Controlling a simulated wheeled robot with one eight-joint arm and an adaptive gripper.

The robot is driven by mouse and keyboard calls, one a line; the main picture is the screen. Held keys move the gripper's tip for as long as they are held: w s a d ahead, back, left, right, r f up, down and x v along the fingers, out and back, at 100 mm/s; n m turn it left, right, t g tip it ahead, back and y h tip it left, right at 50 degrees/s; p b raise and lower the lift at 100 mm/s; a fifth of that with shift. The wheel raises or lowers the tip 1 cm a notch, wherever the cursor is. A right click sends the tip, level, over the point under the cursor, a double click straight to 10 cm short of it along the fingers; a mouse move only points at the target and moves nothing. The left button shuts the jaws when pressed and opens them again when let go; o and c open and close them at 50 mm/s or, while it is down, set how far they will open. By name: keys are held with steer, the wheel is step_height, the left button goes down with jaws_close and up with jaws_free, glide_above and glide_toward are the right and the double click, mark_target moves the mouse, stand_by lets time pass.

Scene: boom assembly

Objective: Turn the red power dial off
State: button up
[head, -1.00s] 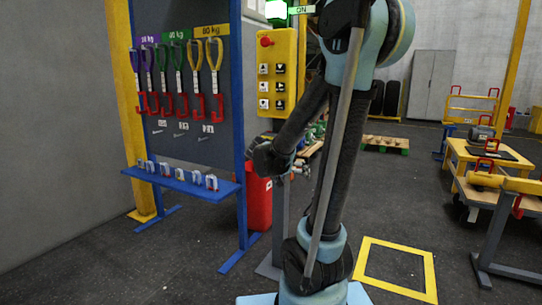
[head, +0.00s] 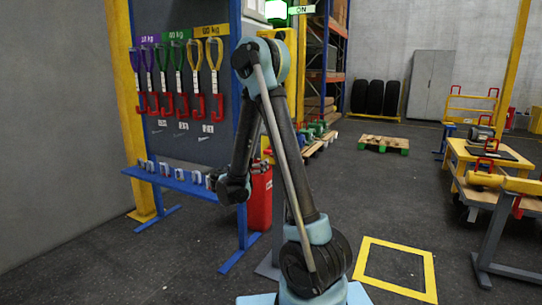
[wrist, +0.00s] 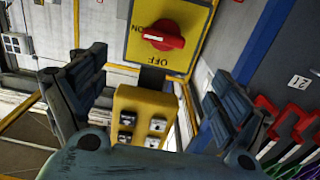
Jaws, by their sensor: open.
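The red power dial (wrist: 163,35) sits on a yellow plate (wrist: 185,62) in the wrist view. Its handle lies roughly across the picture, pointing near the ON mark at left; OFF is lettered below it. My gripper (wrist: 155,75) is open and empty, one finger at left and one at right, with the dial beyond and between them, apart from both. In the head view my arm hides the dial.
A green lamp (head: 276,9) is lit beside an ON sign (head: 301,10). A blue rack (head: 240,90) with slings and shackles stands left.

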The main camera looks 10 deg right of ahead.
steer(key=x, duration=1.7)
steer(key=shift+w+a+r, duration=0.15)
steer(key=shift+w, duration=0.1)
steer(key=c, duration=1.1)
steer(key=shift+o, duration=0.2)
steer(key=shift+d, duration=0.2)
steer(key=shift+a, duration=0.15)
